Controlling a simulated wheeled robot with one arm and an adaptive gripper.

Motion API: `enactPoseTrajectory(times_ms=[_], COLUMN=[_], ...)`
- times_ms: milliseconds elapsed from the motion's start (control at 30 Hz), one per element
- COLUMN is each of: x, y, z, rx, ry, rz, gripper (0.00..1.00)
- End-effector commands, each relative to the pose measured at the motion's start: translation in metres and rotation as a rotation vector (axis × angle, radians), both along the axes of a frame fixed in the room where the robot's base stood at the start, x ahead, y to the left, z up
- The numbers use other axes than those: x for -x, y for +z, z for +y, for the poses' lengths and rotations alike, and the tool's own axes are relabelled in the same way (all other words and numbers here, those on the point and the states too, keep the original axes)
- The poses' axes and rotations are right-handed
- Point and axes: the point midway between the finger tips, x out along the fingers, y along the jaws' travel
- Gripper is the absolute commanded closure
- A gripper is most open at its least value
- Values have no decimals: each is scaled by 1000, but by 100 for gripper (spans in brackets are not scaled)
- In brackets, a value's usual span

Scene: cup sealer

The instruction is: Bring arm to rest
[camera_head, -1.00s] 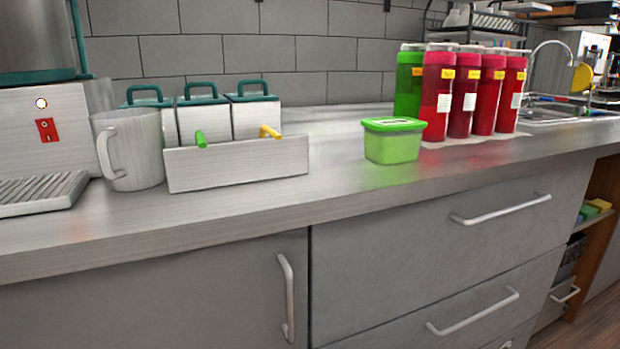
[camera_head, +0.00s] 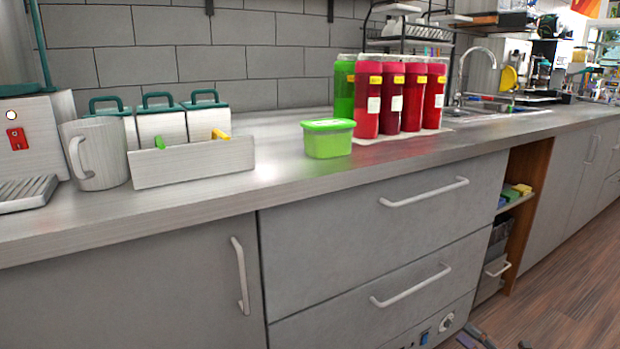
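My arm and my gripper do not show in the head camera view, so I cannot see how the gripper stands. The counter (camera_head: 290,179) runs across the picture with several items on it. A green lidded tub (camera_head: 328,140) stands near its front edge, right of the middle. Behind and to its right are several red bottles (camera_head: 390,98) with yellow labels and one green bottle (camera_head: 344,90).
At the left are a grey mug (camera_head: 98,155), a low box (camera_head: 193,163) and teal-handled canisters (camera_head: 160,124) behind it. Drawer handles (camera_head: 425,192) stick out below the counter. A sink with a tap (camera_head: 470,68) lies farther right.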

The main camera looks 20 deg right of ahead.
Motion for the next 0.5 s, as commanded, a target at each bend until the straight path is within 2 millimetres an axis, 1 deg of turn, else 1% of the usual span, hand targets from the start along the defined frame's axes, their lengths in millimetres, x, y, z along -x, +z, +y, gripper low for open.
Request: enactPoseTrajectory(times_ms=[33,167,267,367,400,467,500], x=[-6,-22,-36,-50,-55,-62,-65], y=[12,38,64,97,113,134,148], z=[8,32,58,92,108,135,153], rx=[21,92,163,260,307,378,427], ry=[23,87,153,237,279,343,386], rz=[-8,-36,-66,-109,-130,-165,-191], gripper=[61,61,61,61,61,61,61])
